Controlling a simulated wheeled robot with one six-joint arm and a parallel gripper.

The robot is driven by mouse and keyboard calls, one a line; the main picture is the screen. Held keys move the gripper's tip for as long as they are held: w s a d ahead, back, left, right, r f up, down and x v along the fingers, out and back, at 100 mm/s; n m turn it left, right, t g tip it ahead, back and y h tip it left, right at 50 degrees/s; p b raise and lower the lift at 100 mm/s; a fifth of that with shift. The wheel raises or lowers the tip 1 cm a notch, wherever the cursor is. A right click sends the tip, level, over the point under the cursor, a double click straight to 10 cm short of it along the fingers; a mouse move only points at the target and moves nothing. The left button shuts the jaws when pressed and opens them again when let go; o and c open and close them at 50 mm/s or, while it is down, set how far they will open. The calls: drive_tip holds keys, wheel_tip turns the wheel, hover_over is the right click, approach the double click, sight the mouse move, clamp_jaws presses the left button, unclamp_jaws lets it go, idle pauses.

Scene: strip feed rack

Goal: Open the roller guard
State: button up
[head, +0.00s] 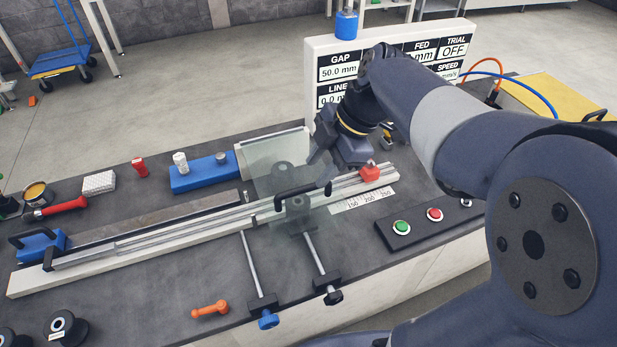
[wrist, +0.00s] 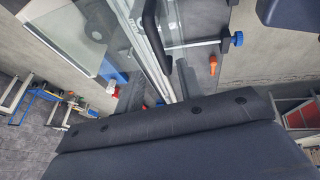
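The roller guard (head: 264,166) is a clear panel over the rollers, lying across the feed strip in the middle of the bench. Its black bar handle (head: 303,188) runs along its near side; the handle also shows at the top of the wrist view (wrist: 150,24). My gripper (head: 322,163) is just behind and above the handle, at the guard's right side. In the wrist view its two dark fingers (wrist: 159,88) are spread with a gap between them, and the handle appears beyond them. The gripper looks empty. The guard seems lowered over the dark rollers (head: 297,208).
A red block (head: 370,172) sits on the rail right of the guard. A display board (head: 325,75) stands behind my arm. The button panel (head: 425,222) is at the right front. Two knobbed rods (head: 318,258) stick out toward the front. An orange lever (head: 210,309) lies at the front.

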sight(305, 187)
drive_tip(key=shift+x, duration=2.7)
drive_tip(key=shift+c, duration=0.6)
clamp_jaws()
